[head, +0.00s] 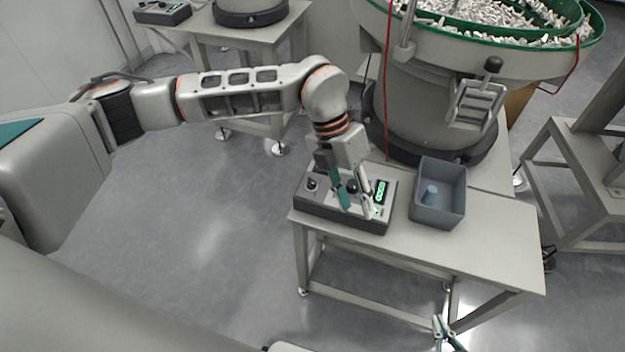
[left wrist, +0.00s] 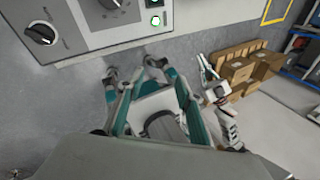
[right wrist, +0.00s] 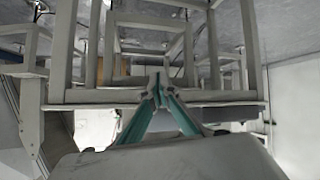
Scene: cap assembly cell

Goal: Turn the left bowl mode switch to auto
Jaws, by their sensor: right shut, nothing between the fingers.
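My right gripper (head: 441,330) is shut and empty, below the table's front edge.
A grey bin (head: 438,217) holding a blue part (head: 430,192) stands right of the box. A large bowl feeder (head: 420,95) full of parts rises behind. A second control box (head: 162,13) stands on another table at the back left. The table's front right (head: 480,250) is clear.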

